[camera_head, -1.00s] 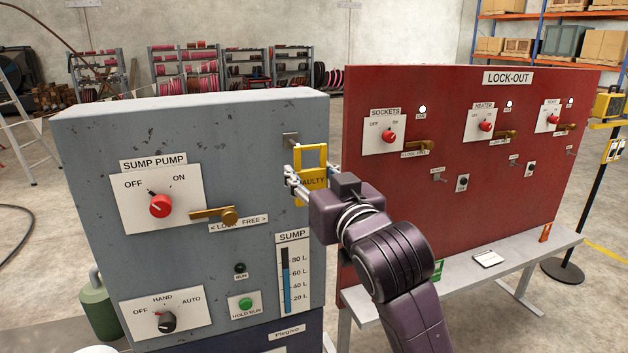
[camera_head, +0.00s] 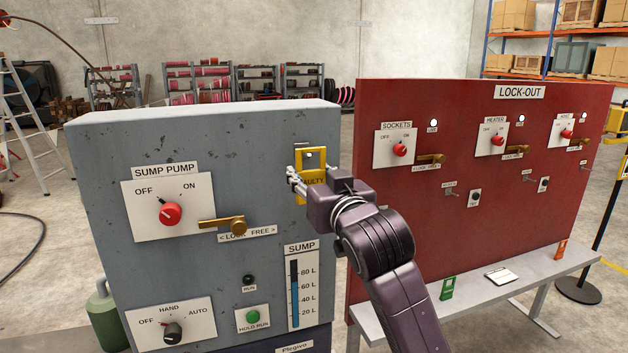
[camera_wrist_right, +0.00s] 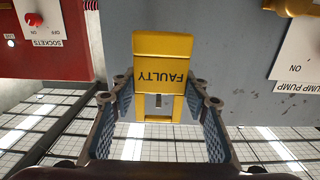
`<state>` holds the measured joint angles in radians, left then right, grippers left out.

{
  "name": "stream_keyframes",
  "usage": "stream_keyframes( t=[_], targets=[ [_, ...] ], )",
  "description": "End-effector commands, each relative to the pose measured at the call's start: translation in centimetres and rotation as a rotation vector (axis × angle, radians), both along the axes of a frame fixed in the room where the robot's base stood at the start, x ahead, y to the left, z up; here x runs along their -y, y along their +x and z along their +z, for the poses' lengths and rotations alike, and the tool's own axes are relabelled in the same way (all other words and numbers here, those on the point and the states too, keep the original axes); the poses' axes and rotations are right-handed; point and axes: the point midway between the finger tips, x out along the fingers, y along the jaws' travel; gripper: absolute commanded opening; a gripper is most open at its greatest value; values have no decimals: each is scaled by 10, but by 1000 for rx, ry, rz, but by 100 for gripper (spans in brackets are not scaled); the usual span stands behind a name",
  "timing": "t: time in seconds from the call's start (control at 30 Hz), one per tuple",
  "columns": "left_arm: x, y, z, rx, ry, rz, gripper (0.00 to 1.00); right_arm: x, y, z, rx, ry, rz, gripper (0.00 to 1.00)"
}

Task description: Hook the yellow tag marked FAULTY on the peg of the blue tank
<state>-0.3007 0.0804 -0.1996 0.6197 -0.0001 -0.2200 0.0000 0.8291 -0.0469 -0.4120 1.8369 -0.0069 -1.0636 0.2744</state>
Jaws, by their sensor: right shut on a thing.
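The yellow tag marked FAULTY (camera_head: 312,180) is held upright by my right gripper (camera_head: 314,182), in front of the blue-grey SUMP PUMP cabinet (camera_head: 250,150) near its upper right. The tag has an open loop at its top. A small metal plate with the peg (camera_head: 311,158) shows through the loop. Whether the peg passes through the loop or stays behind it, I cannot tell. In the right wrist view the tag (camera_wrist_right: 163,72) appears upside down between the fingers (camera_wrist_right: 163,118), and grey metal shows inside its loop. My left gripper is not in view.
A red LOCK-OUT board (camera_head: 470,190) stands to the right behind a grey bench (camera_head: 470,305). A green tag (camera_head: 447,287), a white pad (camera_head: 501,276) and an orange tag (camera_head: 562,249) are on the bench. A brass lever (camera_head: 225,225) juts out left of my gripper.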

Motion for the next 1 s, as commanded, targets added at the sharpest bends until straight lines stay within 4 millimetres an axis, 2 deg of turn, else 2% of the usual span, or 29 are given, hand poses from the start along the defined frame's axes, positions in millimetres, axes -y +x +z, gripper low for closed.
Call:
stream_keyframes(
  t=[0.5,1.0],
  targets=[
    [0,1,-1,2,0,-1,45,-9,27,-5,-1,1,0,22],
    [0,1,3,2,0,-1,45,-10,32,-9,0,0,0,22]
  ],
)
